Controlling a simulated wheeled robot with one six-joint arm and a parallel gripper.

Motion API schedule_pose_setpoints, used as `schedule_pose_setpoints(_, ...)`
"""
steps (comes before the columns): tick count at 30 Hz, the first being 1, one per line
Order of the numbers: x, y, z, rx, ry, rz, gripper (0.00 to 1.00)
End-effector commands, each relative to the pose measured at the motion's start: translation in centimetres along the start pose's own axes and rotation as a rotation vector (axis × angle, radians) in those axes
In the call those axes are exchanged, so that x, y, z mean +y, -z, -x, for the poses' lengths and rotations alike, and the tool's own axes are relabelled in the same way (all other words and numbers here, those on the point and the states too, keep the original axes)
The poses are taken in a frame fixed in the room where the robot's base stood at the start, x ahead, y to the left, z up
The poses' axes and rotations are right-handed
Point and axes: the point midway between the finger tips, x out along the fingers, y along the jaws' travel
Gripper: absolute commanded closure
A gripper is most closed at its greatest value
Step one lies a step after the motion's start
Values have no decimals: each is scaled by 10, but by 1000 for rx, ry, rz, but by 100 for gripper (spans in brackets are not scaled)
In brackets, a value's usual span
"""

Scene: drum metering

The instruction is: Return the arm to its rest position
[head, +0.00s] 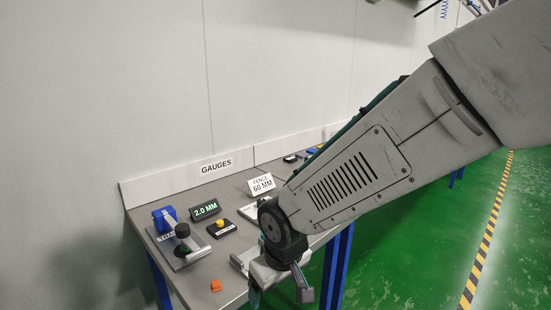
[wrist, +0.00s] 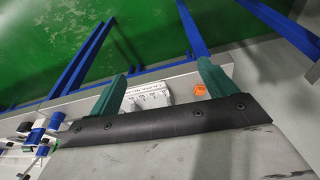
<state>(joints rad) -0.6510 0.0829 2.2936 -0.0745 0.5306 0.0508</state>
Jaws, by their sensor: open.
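My arm reaches in from the upper right of the head view, slanting down to the left over the table's front edge. My gripper (head: 256,292) hangs at the end of it, partly cut off at the bottom of the picture and partly hidden by my wrist. In the wrist view my gripper (wrist: 162,72) shows two green fingers spread wide apart, with nothing held between them. A white scale-marked piece (wrist: 150,96) and a small orange block (wrist: 200,89) appear beyond the fingers. The orange block also shows on the tabletop in the head view (head: 215,286).
The grey table (head: 190,279) carries a blue-and-grey device (head: 166,220), a green "2.0 MM" display (head: 205,209), a yellow button box (head: 221,228) and a "FENCE 60 MM" sign (head: 261,184). A wall stands behind. Green floor (head: 420,250) is open at right.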

Motion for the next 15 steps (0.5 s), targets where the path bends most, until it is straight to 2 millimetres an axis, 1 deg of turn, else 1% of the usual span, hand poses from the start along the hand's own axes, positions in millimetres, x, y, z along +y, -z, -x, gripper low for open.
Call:
schedule_pose_setpoints(1, 16, -19, 17, -36, -8, -35, 16)
schedule_pose_setpoints(3, 34, -46, 38, -92, -16, -81, 16)
schedule_pose_setpoints(5, 46, -69, 56, -134, -19, -121, 16)
schedule_pose_setpoints(6, 54, -84, 67, -160, -20, -149, 16)
schedule_pose_setpoints(10, 74, -133, 102, -224, -20, -240, 16)
schedule_pose_setpoints(15, 88, -192, 140, -270, -15, -365, 16)
